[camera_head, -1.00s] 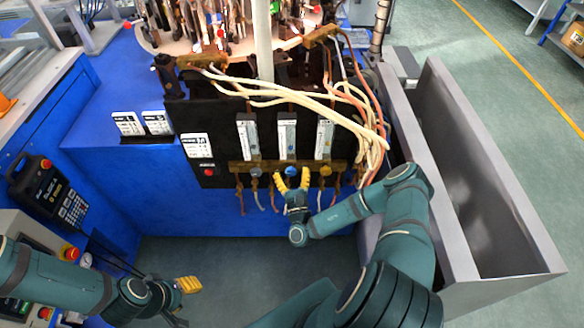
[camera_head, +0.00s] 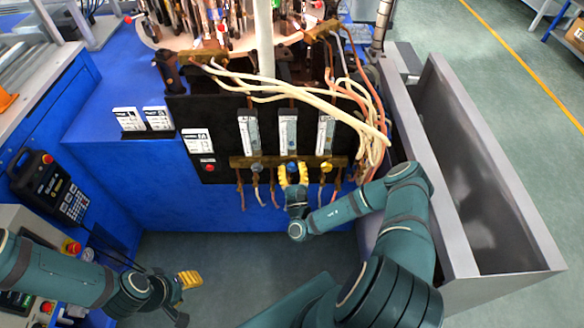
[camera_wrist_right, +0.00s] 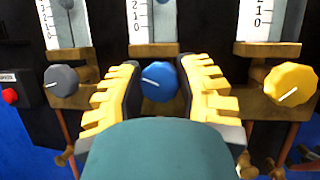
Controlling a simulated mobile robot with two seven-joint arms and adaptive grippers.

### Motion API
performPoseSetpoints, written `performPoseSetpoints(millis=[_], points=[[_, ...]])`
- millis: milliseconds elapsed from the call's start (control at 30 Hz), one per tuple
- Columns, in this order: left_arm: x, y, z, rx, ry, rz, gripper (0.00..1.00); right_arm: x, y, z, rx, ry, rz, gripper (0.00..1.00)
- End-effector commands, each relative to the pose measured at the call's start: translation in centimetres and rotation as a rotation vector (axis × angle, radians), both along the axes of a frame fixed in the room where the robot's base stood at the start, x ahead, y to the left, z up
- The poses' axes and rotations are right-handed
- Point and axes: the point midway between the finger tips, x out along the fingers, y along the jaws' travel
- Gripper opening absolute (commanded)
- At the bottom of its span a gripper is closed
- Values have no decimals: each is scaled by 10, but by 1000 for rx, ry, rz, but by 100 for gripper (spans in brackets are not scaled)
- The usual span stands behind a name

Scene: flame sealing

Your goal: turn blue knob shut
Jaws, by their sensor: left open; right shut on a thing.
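The blue knob (camera_wrist_right: 158,82) sits under the middle flow gauge (camera_wrist_right: 152,18) on the brass manifold, with a white mark pointing left and slightly up. In the head view the blue knob (camera_head: 291,167) shows between the yellow fingers. My right gripper (camera_wrist_right: 158,90) has a finger on each side of the knob and is shut on it; it also shows in the head view (camera_head: 292,174). My left gripper (camera_head: 190,280) is open and empty, low at the left, well away from the panel.
A grey knob (camera_wrist_right: 62,80) lies left of the blue one and a yellow knob (camera_wrist_right: 290,84) right of it. Pale hoses (camera_head: 340,110) hang above right. A grey metal bin (camera_head: 470,170) stands right of my right arm.

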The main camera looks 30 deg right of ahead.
Motion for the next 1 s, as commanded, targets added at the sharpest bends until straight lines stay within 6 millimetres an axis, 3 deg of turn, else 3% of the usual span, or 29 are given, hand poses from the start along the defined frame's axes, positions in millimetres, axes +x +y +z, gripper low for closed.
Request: performPoseSetpoints(millis=[1000], points=[[2, 0, 12, 1, -4, 4, 47, 0, -1, 0, 751, -462, -4, 0]])
